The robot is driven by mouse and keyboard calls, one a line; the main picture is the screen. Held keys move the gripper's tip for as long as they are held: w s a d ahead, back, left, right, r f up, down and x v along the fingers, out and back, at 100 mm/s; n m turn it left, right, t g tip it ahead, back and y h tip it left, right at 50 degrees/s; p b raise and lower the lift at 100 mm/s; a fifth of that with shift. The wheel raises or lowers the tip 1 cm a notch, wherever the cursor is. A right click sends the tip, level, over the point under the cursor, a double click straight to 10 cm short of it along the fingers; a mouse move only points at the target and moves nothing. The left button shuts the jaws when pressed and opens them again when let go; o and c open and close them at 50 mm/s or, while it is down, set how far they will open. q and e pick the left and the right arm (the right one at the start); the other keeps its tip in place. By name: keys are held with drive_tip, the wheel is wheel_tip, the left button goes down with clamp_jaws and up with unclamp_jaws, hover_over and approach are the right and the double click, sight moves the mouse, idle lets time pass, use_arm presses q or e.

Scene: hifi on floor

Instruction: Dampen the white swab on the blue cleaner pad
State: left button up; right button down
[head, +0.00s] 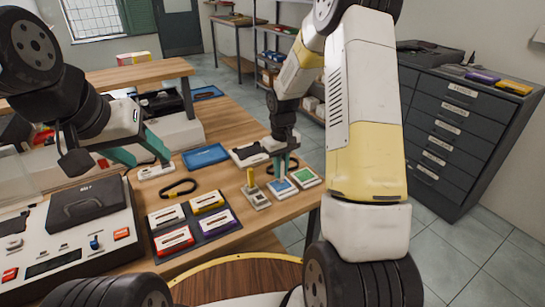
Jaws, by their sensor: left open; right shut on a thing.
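My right gripper (283,172) points down, shut on the white swab (282,181), which is mostly hidden between the teal fingers. Its low end is at or just above the blue cleaner pad (283,190); I cannot tell whether they touch. The blue pad sits in a small white tray on the wooden bench, between a green pad (306,177) and a grey holder (258,200) with a yellow upright piece. My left gripper (141,151) is open and empty, its teal fingers spread above the bench at the left.
A cassette deck (72,262) with its dark lid fills the left front. Several cassettes lie in a dark tray (212,234). A grey drawer cabinet (450,135) stands at the right.

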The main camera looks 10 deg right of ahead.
drive_tip(key=shift+f, duration=0.6)
idle(1.6)
drive_tip(key=shift+r, duration=0.1)
drive_tip(key=shift+r, duration=3.5)
